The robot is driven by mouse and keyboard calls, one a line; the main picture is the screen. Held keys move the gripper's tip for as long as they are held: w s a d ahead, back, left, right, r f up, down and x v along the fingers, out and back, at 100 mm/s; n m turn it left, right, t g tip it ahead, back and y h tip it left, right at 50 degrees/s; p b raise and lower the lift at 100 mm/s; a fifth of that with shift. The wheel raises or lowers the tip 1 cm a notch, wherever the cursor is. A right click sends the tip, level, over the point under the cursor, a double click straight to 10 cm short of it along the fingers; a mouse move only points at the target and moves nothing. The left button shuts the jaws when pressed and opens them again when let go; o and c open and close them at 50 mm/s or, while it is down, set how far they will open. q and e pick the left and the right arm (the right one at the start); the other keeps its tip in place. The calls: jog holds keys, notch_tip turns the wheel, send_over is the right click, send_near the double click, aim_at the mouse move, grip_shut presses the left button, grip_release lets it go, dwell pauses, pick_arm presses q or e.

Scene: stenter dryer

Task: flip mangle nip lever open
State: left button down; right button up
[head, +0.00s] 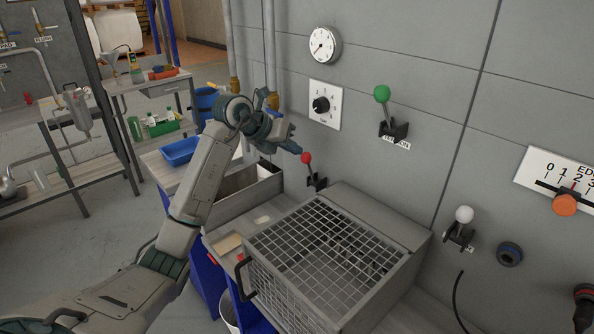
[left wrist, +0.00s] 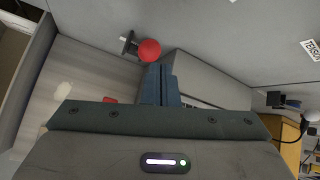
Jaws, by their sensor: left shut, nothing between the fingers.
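A lever with a red ball knob (head: 306,158) stands on a small black bracket (head: 317,182) on the grey wall, behind the mesh-covered box; its label is not readable. My left gripper (head: 295,149) is shut and empty, with its fingertips just left of and above the red knob. In the left wrist view the red knob (left wrist: 149,50) shows just beyond the shut fingertips (left wrist: 160,75). I cannot tell whether they touch. Two other levers are on the wall, one with a green knob (head: 381,93) and one with a white knob (head: 464,214). My right gripper is not in view.
A box with a wire mesh lid (head: 330,250) stands below the red lever. An open metal trough (head: 262,183) is to its left. A gauge (head: 325,45) and a rotary dial (head: 336,105) are on the wall above. The wall between the levers is clear.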

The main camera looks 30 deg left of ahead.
pick_arm(q)
jog(key=s+f+b+v, duration=0.1)
jog(key=v, duration=0.5)
jog(key=shift+s+a+r+g+b, duration=0.15)
jog(key=shift+s+a+g+b, duration=0.1)
jog(key=shift+a+g+b, duration=0.1)
jog(key=shift+s, duration=0.1)
